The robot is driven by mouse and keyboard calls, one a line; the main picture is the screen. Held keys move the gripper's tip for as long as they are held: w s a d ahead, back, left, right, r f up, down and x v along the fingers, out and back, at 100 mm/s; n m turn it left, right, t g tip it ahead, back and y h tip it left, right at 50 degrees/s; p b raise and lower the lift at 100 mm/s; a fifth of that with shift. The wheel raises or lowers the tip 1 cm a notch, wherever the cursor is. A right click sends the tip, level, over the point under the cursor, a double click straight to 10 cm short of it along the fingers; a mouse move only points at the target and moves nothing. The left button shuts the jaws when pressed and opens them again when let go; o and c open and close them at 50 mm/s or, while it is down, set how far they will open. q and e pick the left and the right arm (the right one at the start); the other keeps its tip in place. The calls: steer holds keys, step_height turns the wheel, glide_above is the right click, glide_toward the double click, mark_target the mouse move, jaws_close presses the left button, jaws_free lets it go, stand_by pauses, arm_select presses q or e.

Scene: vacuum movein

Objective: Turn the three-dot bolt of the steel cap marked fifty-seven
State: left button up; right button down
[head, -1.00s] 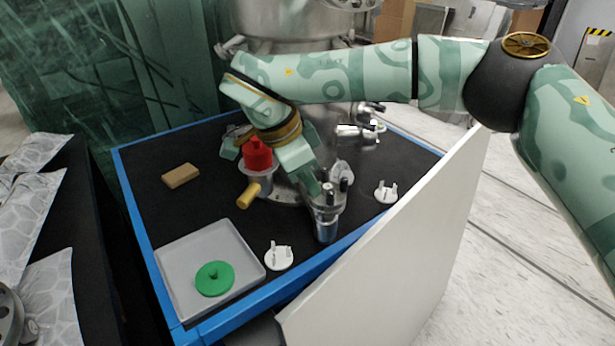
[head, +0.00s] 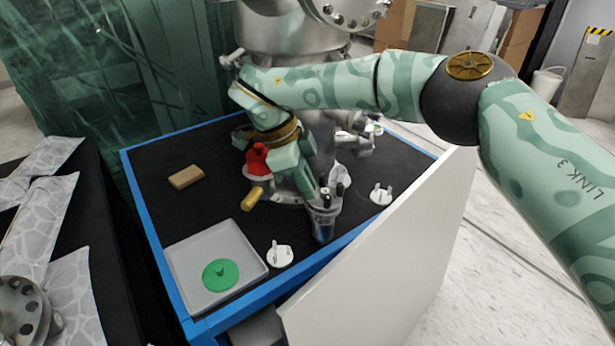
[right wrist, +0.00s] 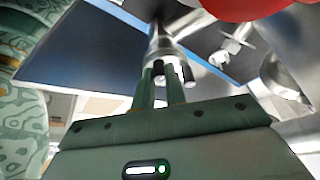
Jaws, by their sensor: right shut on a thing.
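A steel cap with dark upright bolts (head: 325,203) sits on a short steel port near the front of the table. It also shows in the right wrist view (right wrist: 166,48). My right gripper (head: 313,192) reaches down to the cap's left side. In the right wrist view its green fingers (right wrist: 161,78) are shut on a bolt at the cap's rim. The bolt in the jaws is mostly hidden, and I cannot read its dots or the cap's number. My left gripper is not in view.
A red knob (head: 257,160) with a yellow handle (head: 252,198) stands left of the cap. White pieces (head: 280,254) and (head: 381,194) flank it. A grey tray (head: 182,270) holds a green disc (head: 220,274). A brown block (head: 186,177) lies behind. A white panel (head: 400,250) stands at right.

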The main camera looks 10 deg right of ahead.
steer(key=shift+w+m+g+y, duration=0.1)
steer(key=shift+m+g+y, duration=0.35)
steer(key=shift+m, duration=0.95)
steer(key=c, duration=1.4)
jaws_free()
steer(key=shift+c, duration=0.2)
steer(key=shift+r, duration=0.1)
steer(key=v, duration=0.7)
steer(key=shift+a, duration=0.15)
steer(key=shift+w+r, duration=0.1)
